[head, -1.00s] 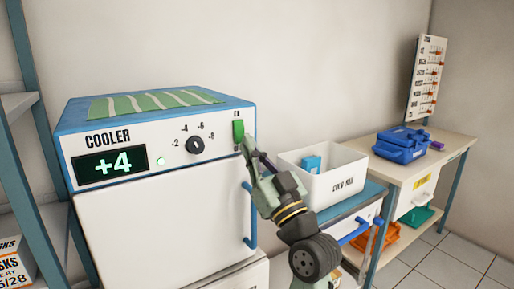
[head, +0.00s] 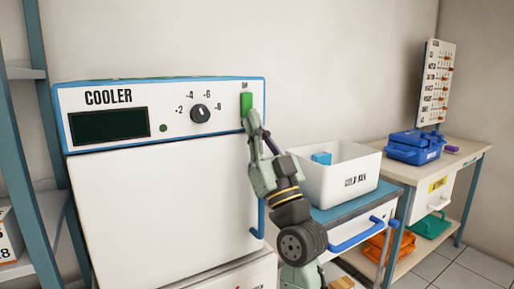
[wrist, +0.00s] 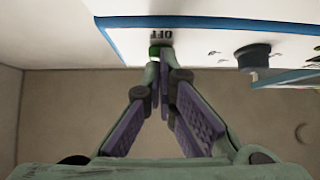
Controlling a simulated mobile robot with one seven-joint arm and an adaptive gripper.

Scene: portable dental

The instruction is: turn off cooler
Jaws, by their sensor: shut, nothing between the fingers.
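The cooler (head: 165,200) is a white box with blue trim and the word COOLER on its front panel. Its display (head: 109,126) is dark and the small round lamp (head: 164,128) beside it is unlit. A black dial (head: 200,114) sits among temperature marks. The green switch (head: 246,103) is at the panel's right end; in the wrist view the switch (wrist: 155,51) shows under the word OFF. My gripper (head: 253,122) is shut and empty, its fingertips at the lower part of the switch. The fingers (wrist: 162,58) partly cover the switch; whether they touch it I cannot tell.
A blue handle (head: 261,218) is on the cooler door, below my gripper. A white bin (head: 350,183) stands on a blue-topped cart to the right. A blue case (head: 414,150) lies on a bench farther right. A shelf rack (head: 52,150) stands at left.

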